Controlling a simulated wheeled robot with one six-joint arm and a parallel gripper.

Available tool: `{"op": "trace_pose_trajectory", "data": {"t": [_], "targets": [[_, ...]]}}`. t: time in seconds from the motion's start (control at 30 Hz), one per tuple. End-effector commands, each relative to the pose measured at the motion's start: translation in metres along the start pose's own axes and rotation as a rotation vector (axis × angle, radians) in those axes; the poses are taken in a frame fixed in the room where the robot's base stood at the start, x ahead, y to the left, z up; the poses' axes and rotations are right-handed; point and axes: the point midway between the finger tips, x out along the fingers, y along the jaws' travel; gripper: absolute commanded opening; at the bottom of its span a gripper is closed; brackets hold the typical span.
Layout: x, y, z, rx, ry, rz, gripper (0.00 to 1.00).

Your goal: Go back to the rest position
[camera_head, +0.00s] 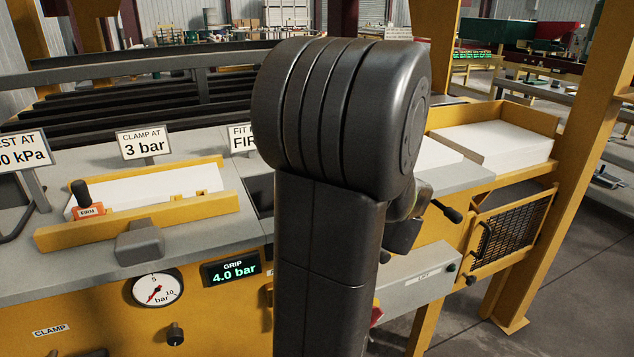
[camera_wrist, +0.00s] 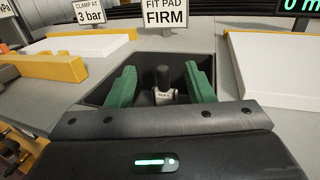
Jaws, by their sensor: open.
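In the wrist view my gripper (camera_wrist: 160,78) is open, with two green-padded fingers spread apart.
An orange FIRM pad (camera_head: 89,212) with a black knob sits at the left of a yellow-railed fixture (camera_head: 140,222) holding a white board (camera_head: 150,190). Signs (camera_head: 144,142) stand along the bench. A yellow post (camera_head: 560,150) rises at right. The grip display (camera_head: 231,270) reads 4.0 bar.

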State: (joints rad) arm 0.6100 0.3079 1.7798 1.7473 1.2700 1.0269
Motion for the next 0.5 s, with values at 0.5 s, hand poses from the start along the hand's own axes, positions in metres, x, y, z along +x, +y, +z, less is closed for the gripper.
{"op": "trace_pose_trajectory", "data": {"t": [0.5], "targets": [[0.066,0.001,0.000,0.000,0.001,0.005,0.48]]}}
